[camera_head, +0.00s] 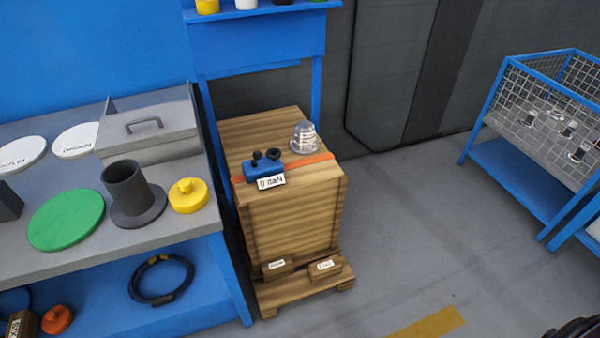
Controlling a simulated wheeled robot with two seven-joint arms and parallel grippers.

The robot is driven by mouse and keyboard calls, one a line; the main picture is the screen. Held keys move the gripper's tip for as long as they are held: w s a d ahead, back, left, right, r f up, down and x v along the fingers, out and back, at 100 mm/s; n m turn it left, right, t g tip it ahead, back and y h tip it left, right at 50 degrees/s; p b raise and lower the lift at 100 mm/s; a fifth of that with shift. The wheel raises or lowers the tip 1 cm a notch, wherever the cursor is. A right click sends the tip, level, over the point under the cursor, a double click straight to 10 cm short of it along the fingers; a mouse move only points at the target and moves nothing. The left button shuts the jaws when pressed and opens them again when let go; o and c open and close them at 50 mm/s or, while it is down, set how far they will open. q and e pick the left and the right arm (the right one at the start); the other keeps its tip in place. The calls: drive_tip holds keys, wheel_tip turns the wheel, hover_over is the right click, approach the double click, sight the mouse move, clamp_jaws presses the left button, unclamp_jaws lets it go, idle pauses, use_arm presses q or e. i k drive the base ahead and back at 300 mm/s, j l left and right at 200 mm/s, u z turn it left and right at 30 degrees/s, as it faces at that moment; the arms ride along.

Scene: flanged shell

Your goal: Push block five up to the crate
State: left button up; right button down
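A large wooden crate (292,215) stands on a low wooden pallet (300,293) in the middle of the view. Two small wooden blocks with white labels are at the foot of its front: a left block (276,268) and a right block (325,267). Their labels are too small to read, so I cannot tell which is block five, or whether either touches the crate. Another labelled wooden block (21,325) is partly cut off on the lower shelf at bottom left. Neither of my grippers shows.
On the crate are an orange strap, a blue device (264,169) and a clear ribbed dome (304,137). A grey workbench (180,227) stands left, with a blue mesh cage (520,165) at right. The grey floor (410,240) between crate and cage is clear.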

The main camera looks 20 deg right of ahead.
sight(324, 269)
drive_tip(key=z, duration=0.8)
